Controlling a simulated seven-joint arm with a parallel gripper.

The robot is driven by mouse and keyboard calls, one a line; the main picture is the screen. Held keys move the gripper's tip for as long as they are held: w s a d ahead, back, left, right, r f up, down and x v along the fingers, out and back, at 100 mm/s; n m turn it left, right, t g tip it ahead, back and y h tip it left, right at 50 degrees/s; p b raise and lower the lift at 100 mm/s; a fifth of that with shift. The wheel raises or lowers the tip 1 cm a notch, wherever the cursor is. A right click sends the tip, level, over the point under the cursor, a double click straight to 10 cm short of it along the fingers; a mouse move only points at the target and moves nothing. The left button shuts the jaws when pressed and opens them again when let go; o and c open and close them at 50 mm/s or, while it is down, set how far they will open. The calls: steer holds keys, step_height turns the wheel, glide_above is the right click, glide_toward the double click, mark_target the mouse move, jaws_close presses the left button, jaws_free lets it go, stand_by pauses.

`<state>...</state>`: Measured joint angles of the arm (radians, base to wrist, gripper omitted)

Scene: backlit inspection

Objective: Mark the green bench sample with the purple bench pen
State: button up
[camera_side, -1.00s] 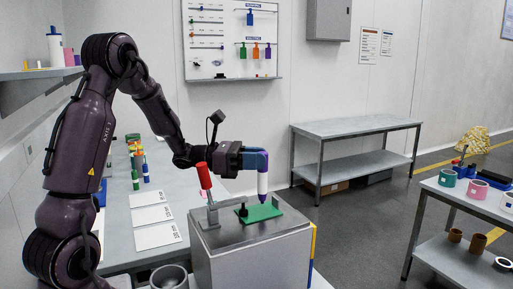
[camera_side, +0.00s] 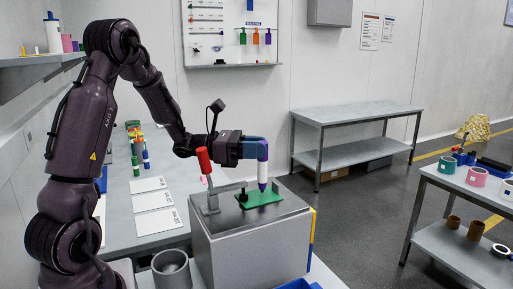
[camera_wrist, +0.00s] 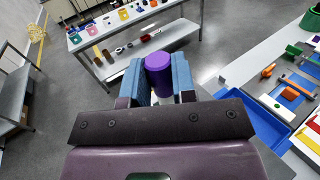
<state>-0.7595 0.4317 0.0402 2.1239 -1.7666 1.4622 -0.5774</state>
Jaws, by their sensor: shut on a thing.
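My gripper (camera_side: 257,150) is shut on the purple bench pen, which it holds upright with its tip down. In the side view the pen shows a white barrel (camera_side: 263,171) and a purple tip. In the wrist view the pen's purple end (camera_wrist: 158,72) stands between my two blue fingers. The green bench sample (camera_side: 264,199) is a flat plate lying on top of a grey block. The pen's tip is at the plate's surface or just above it; I cannot tell whether they touch. The wrist view does not show the plate.
A red pen-like piece (camera_side: 204,161) leans in a grey stand (camera_side: 211,198) left of the plate. A dark clamp or knob (camera_side: 243,195) sits at the plate's left end. A grey cup (camera_side: 171,272) stands in front.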

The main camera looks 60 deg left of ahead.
steer(key=shift+f, duration=0.45)
stand_by(0.9)
steer(key=shift+r, duration=0.1)
step_height(320, 180, up, 7)
stand_by(1.1)
steer(key=shift+w, duration=0.1)
stand_by(0.4)
